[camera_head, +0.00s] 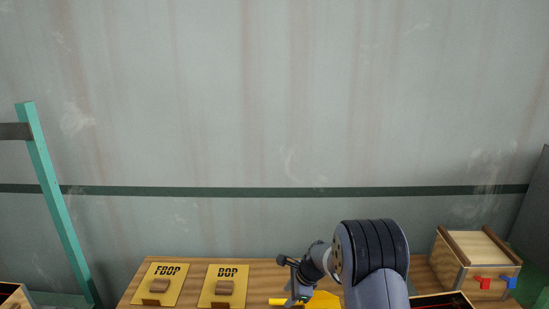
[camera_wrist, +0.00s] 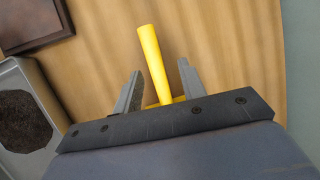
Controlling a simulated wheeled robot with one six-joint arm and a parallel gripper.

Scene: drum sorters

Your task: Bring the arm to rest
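My gripper (camera_wrist: 160,80) is low over the wooden table and points down at it. Its two grey fingers stand apart, with gaps on both sides of a yellow handle (camera_wrist: 154,60) that shows between them. The handle seems to belong to a yellow tool, whose lower part is hidden behind the gripper's body. In the head view my gripper (camera_head: 297,290) is at the front of the table, partly hidden by my arm, beside the yellow tool (camera_head: 318,301).
A wooden box (camera_head: 475,263) with red and blue tabs stands right. A grey tray (camera_wrist: 44,108) holds dark material. A teal post (camera_head: 50,190) rises left.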

